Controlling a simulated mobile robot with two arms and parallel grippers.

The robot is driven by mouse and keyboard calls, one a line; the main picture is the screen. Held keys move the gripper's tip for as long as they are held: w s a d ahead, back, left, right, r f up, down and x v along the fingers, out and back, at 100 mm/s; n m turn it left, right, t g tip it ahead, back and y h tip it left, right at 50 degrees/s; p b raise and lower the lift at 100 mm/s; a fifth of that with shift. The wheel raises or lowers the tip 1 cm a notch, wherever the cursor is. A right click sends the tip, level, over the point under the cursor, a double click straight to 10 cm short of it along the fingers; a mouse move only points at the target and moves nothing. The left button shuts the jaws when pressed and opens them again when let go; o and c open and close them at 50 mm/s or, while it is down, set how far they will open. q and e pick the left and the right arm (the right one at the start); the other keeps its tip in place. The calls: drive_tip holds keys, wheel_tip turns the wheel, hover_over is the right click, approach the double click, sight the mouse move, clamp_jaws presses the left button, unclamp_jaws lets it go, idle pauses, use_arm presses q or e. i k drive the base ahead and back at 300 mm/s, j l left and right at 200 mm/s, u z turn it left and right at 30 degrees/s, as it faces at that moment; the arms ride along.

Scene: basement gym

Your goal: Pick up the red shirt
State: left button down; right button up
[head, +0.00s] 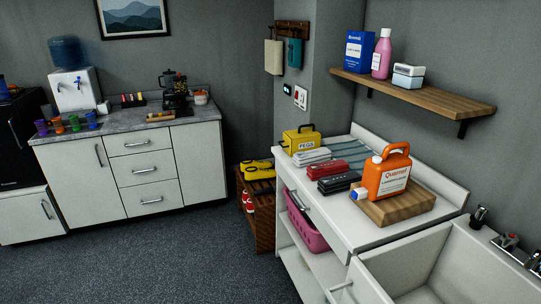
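A red folded item (330,169), which looks like the red shirt, lies on the white counter (346,220) at the right of the head view. A black folded item (339,183) lies right in front of it. White and grey folded items (312,156) lie just behind it. Neither of my grippers shows in the head view.
An orange jug (387,175) stands on a wooden board (399,207) right of the folded items. A yellow pegs box (301,140) stands behind them. A sink (440,270) adjoins the counter. A pink basket (307,224) sits below. The carpet (160,265) is clear.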

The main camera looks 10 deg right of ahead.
sight(316, 171)
drive_tip(key=i+j+u, duration=0.1)
drive_tip(key=i, duration=0.95)
drive_tip(key=i+j+u, duration=0.1)
drive_tip(key=i, duration=0.9)
drive_tip(key=i+j+z, duration=0.1)
drive_tip(key=i+z, duration=0.35)
drive_tip(key=i+j+z, duration=0.2)
drive_tip(key=z, duration=0.25)
drive_tip(key=i+j+z, duration=0.7)
drive_tip(key=z, duration=0.15)
drive_tip(key=j, duration=0.1)
